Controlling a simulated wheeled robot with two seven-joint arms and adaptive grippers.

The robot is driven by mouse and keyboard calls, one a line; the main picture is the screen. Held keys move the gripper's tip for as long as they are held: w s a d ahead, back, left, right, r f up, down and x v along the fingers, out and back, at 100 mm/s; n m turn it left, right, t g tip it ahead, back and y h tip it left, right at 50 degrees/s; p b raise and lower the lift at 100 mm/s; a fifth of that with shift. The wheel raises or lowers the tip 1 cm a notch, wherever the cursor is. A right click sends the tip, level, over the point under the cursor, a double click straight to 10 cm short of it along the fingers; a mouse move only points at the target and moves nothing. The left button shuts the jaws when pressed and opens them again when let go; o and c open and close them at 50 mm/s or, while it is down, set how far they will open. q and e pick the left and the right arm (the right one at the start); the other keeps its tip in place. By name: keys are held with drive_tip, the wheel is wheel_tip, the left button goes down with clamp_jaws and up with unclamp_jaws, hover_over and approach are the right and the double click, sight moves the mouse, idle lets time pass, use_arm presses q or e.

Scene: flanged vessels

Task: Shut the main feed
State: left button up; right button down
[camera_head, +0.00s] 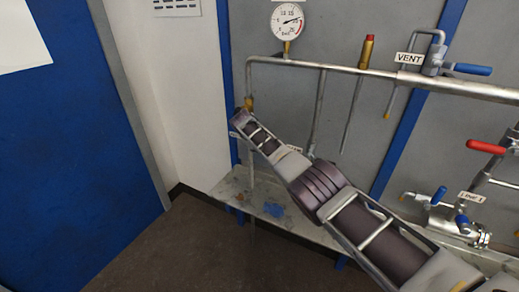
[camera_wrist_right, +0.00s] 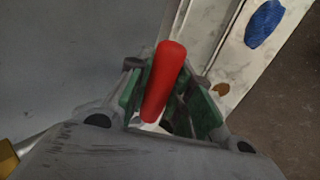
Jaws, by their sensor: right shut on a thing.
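In the right wrist view a red handle (camera_wrist_right: 163,80) stands between the green-padded fingers of my right gripper (camera_wrist_right: 168,95), which is shut on it. In the head view my right arm crosses from the lower right to the upper left, in front of the pipes. It hides most of this valve area, and I cannot make out the gripped handle there. A label (camera_head: 294,149) shows only partly behind the arm, and I cannot read "main feed" on any label. Another red lever (camera_head: 486,147) is at the right edge, apart from my arm. My left gripper is not in view.
A pressure gauge (camera_head: 287,20) stands above the top pipe (camera_head: 345,69). A VENT valve with a blue lever (camera_head: 472,69) is at the upper right. More blue-handled valves (camera_head: 438,196) are at the lower right. A worn shelf (camera_head: 240,188) runs below the pipes; floor is clear at lower left.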

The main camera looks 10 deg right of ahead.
drive_tip(key=c, duration=1.3)
unclamp_jaws()
drive_tip(key=shift+a, duration=0.1)
drive_tip(key=shift+o, duration=0.2)
drive_tip(key=shift+r, duration=0.25)
drive_tip(key=v, duration=1.1)
drive_tip(key=shift+s+a+r, duration=0.2)
